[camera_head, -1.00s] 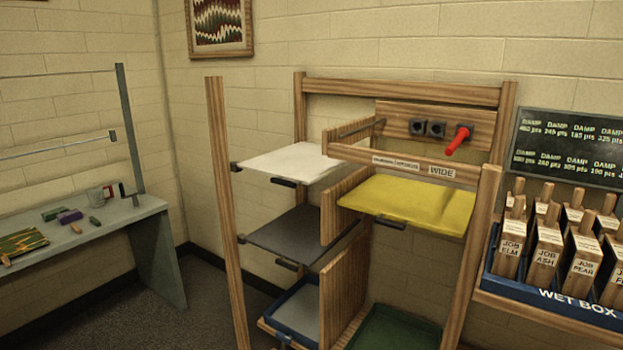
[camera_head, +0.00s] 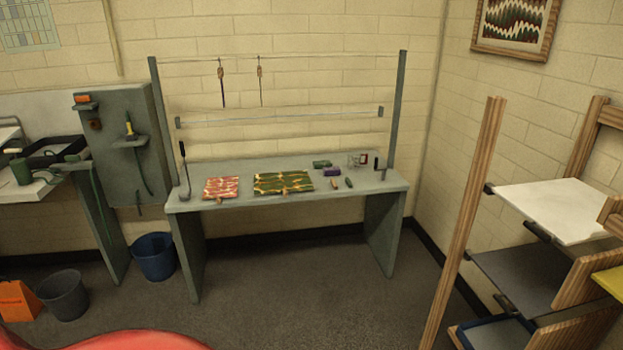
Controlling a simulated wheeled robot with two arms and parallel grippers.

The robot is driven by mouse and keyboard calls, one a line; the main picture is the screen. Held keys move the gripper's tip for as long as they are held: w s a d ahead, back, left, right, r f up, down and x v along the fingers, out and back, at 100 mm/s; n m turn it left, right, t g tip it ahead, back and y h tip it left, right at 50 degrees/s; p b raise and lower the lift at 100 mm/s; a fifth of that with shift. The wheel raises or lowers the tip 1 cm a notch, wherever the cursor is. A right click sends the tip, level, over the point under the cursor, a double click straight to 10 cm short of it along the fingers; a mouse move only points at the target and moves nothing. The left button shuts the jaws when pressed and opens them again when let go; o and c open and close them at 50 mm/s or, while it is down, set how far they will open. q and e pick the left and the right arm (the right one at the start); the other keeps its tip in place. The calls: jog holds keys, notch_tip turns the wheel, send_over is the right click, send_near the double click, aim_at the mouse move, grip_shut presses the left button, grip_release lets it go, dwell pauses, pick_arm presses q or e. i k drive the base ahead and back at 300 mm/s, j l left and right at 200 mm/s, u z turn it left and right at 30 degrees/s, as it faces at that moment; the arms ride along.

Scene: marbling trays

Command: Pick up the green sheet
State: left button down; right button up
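A green sheet (camera_head: 284,183) with a yellowish marbled pattern lies flat on the grey bench (camera_head: 385,185) along the back wall. A red and white marbled sheet (camera_head: 221,188) lies to its left, apart from it. A small tan piece shows at the front edge of each sheet. Neither of my grippers is in the view, so I cannot see their state.
A wooden rack (camera_head: 468,220) with shelves stands at the right. A blue bucket (camera_head: 154,257), a dark bucket (camera_head: 63,295) and an orange object (camera_head: 18,301) are on the floor at the left. The dark floor before the bench is clear.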

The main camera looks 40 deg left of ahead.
aim_at(284, 182)
jog(key=u, duration=1.65)
jog(key=i, duration=0.5)
jog(key=j, duration=0.1)
